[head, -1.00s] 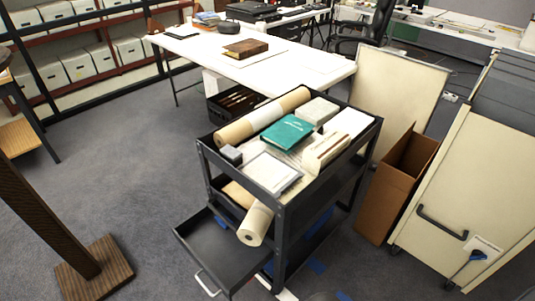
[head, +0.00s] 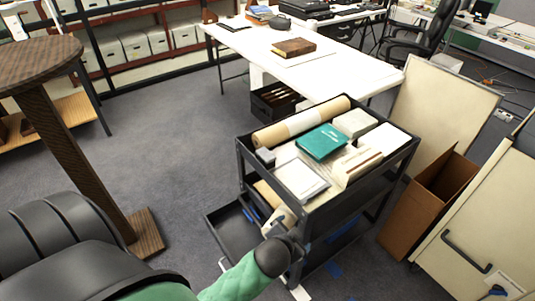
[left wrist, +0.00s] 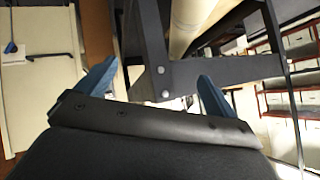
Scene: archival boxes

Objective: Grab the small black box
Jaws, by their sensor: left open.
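A small dark box with a greyish top (head: 265,157) sits at the near left corner of the cart's top shelf (head: 305,207), beside a long beige roll. My left arm reaches in low in front of the cart. My left gripper (left wrist: 155,88) shows in the left wrist view with its two blue fingers spread apart and nothing held. Dark cart frame parts lie in front of and between the fingers. In the head view the fingers are mostly hidden behind my wrist, below the shelf's level. The small box cannot be made out in the left wrist view. My right gripper is not in view.
The cart top also holds a teal book (head: 321,142), a white framed sheet (head: 300,180) and pale boxes. A brown round-topped stand (head: 66,140) is at left, and a brown open box (head: 425,205) stands right of the cart.

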